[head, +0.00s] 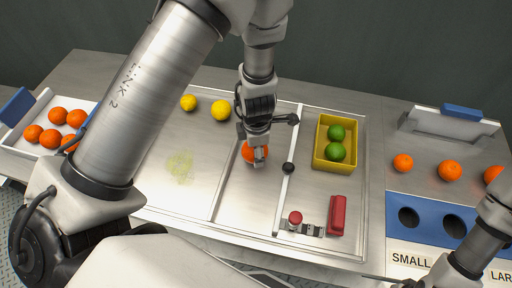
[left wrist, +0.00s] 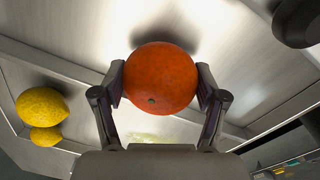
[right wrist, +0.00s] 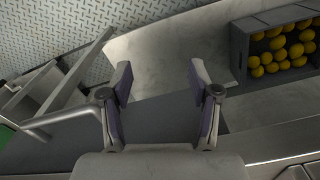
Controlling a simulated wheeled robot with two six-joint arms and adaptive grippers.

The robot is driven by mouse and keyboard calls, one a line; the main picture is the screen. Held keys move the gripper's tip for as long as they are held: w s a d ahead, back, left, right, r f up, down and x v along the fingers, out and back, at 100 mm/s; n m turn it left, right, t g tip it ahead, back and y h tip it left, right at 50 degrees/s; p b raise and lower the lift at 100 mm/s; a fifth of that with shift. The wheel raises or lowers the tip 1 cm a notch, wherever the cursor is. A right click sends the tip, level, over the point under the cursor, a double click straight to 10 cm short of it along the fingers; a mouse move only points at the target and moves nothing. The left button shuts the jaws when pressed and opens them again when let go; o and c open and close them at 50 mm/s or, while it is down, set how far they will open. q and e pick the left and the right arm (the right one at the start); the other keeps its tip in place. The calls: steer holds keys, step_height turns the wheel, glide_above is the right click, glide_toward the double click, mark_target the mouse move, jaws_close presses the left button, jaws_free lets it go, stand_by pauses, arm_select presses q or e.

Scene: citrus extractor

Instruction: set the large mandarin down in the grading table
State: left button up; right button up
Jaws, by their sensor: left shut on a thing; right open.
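My left gripper (head: 256,153) is shut on an orange mandarin (head: 248,152). The mandarin also shows in the left wrist view (left wrist: 162,78), between both fingers, with a dark shadow on the steel close behind it. It is over the middle section of the steel worktop (head: 240,190); I cannot tell whether it touches. At the right stands a steel surface with a blue panel (head: 436,222) with round holes and the label "SMALL"; several mandarins (head: 449,170) rest behind the holes. My right gripper (right wrist: 160,95) is open and empty in the right wrist view.
Two lemons (head: 221,110) lie left of the gripper. A yellow tray (head: 321,159) holds two green limes (head: 336,152). A divider bar with a black knob (head: 288,168) and a red block (head: 338,215) stand nearby. A white tray (head: 44,100) of mandarins is far left.

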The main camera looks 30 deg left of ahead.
arm_select(q)
steer(key=shift+f, duration=0.3)
steer(key=o, duration=1.3)
steer(key=r, duration=1.2)
steer(key=shift+s+d, duration=0.2)
steer(key=shift+s, duration=0.05)
steer(key=shift+r, duration=0.1)
